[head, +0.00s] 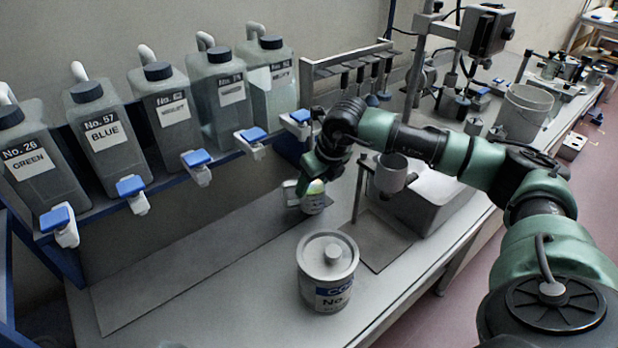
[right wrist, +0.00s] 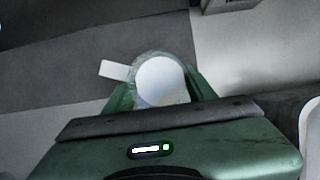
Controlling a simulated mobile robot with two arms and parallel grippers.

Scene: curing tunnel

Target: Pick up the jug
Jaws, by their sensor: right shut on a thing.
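The jug (head: 314,200) is a small pale vessel with a handle on its left side, below the dispensing shelf in the head view. My right gripper (head: 310,183) is around it from above and shut on it. In the right wrist view the jug (right wrist: 160,80) shows its round white top between the green fingers of my right gripper (right wrist: 160,92), with the handle pointing left. I cannot tell whether its base touches the bench. My left gripper is not in view.
A lidded tin (head: 327,272) stands on the bench near the front. Several labelled bottles (head: 104,132) with blue-handled taps line the shelf behind. A cup on a stand (head: 391,174) is just right of my gripper. The bench (head: 190,285) is clear at left.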

